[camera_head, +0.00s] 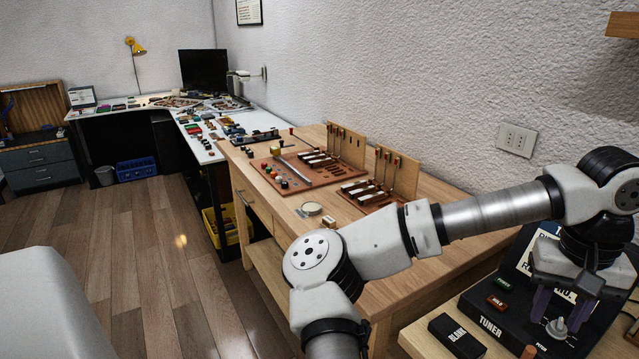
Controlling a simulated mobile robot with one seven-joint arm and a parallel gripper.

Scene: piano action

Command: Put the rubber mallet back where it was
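I cannot make out a rubber mallet anywhere in the head view. My gripper (566,325) is at the lower right, pointing down over the black box marked TUNER (520,326). Its two dark purplish fingers stand apart with a gap between them, and I see no mallet in them. A pale knob (557,328) on the box shows at the fingertips; I cannot tell whether they touch it. My arm hides part of the bench and the box's back.
A wooden bench (440,262) carries boards with piano action parts (370,192) and a small round tin (312,209). A white table (205,153) is cluttered further back. The wooden floor (165,270) at left is clear.

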